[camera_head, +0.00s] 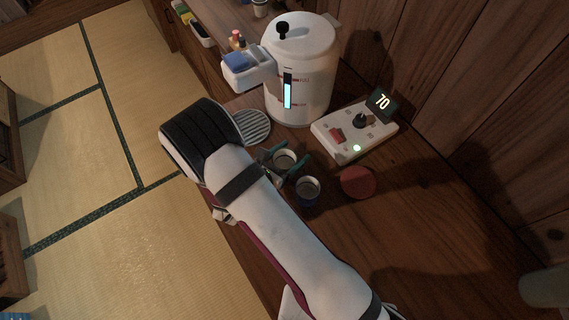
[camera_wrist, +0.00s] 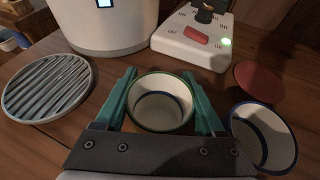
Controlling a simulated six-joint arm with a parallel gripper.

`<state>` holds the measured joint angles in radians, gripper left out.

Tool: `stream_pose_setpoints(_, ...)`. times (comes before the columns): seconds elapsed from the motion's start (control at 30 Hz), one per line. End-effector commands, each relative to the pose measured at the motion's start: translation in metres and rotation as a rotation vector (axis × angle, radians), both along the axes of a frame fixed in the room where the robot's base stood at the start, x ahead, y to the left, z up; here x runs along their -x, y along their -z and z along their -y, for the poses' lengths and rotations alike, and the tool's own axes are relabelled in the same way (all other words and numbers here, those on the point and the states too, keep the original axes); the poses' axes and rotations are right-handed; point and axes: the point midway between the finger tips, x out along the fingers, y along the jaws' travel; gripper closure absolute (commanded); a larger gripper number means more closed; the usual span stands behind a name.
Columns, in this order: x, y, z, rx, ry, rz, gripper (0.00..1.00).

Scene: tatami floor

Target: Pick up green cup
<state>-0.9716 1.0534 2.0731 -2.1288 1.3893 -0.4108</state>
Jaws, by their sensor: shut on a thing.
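The green cup is a white cup with a green rim (camera_wrist: 160,102), upright between the two teal fingers of my gripper (camera_wrist: 161,105) in the wrist view. My gripper is shut on it, one finger on each side. In the head view the cup (camera_head: 284,160) shows between the teal fingers (camera_head: 284,164), just beyond my arm. I cannot tell whether the cup touches the table. A second cup, with a blue rim (camera_wrist: 263,137), stands close to the right finger. It also shows in the head view (camera_head: 307,190).
A red disc (camera_head: 358,182) lies right of the cups. A round slatted grate (camera_wrist: 47,87) lies to the left. A large white dispenser (camera_head: 300,75) and a white control box (camera_head: 353,131) reading 70 stand behind. The wooden table is clear at front right.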

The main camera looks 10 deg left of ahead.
Motion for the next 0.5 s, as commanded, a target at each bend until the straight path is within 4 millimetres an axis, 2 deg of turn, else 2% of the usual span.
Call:
stream_pose_setpoints(0.03,0.0,0.0,0.0,0.0,0.0,0.0,0.83)
stream_pose_setpoints(0.07,0.0,0.0,0.0,0.0,0.0,0.0,0.88)
stream_pose_setpoints(0.33,0.0,-0.004,0.0,0.0,0.0,0.001,0.89)
stream_pose_setpoints(0.43,0.0,-0.018,0.0,-0.003,0.001,0.003,0.89)
stream_pose_setpoints(0.5,-0.001,-0.036,-0.001,-0.004,0.0,0.003,0.89)
